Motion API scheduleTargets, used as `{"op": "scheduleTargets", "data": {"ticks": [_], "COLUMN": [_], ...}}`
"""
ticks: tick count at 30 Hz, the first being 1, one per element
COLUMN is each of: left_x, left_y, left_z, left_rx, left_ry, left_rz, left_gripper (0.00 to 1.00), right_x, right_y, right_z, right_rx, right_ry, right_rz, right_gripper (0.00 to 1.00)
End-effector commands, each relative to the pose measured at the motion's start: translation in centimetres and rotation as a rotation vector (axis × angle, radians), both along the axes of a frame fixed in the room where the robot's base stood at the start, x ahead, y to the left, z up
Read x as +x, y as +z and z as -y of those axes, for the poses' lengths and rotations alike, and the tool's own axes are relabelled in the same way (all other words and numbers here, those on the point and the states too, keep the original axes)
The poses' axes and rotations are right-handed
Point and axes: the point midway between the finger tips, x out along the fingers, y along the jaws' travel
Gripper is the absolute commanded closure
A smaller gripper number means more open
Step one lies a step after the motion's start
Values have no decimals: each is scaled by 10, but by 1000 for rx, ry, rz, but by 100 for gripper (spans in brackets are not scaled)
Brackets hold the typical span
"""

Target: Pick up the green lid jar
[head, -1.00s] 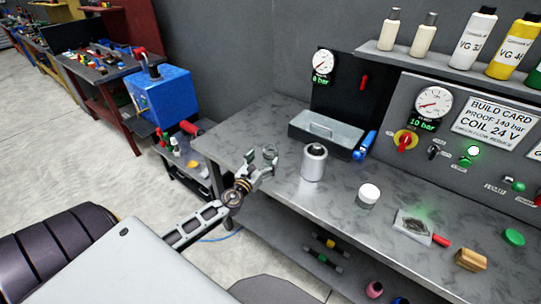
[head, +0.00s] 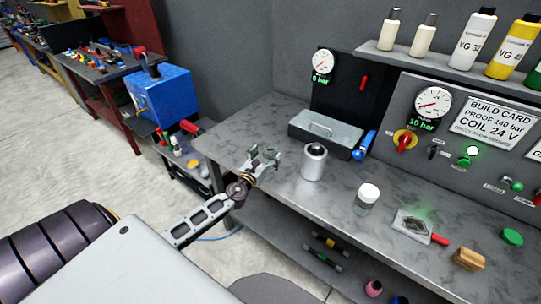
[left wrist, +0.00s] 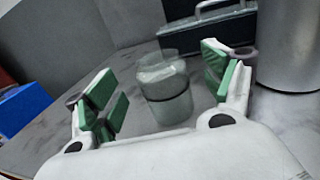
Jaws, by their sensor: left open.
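My left gripper (head: 262,158) is open over the left part of the grey bench. In the left wrist view its two green-padded fingers (left wrist: 162,85) stand either side of a clear, pale jar (left wrist: 168,92), with visible gaps on both sides. This jar is upright on the bench. Its top looks pale grey-green, and I cannot tell whether it is the green lid. In the head view I cannot make this jar out clearly at the gripper. A separate round green lid-like piece (head: 512,236) lies at the bench's right. My right gripper is not in view.
A silver cylinder (head: 314,162) stands close right of the gripper. A grey metal box with a handle (head: 325,130) sits behind. A white-topped clear jar (head: 366,198) stands farther right. A blue box (head: 163,95) is off to the left.

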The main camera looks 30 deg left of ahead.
Motion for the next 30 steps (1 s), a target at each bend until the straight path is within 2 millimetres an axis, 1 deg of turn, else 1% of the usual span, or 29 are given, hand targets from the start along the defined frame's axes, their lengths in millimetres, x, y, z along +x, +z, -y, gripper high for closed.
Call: {"op": "scheduleTargets", "data": {"ticks": [9,15,21,30], "left_x": [24,37,44,44], "left_y": [5,3,3,3], "left_z": [-3,-4,-5,-5], "left_rx": [0,-1,-1,0], "left_ry": [0,0,0,0], "left_rz": [1,1,0,0], "left_gripper": [17,17,17,17], "right_x": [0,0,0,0], "right_y": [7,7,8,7], "right_z": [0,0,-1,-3], "right_rx": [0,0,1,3], "right_ry": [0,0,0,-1], "right_rz": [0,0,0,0], "right_gripper": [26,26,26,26]}}
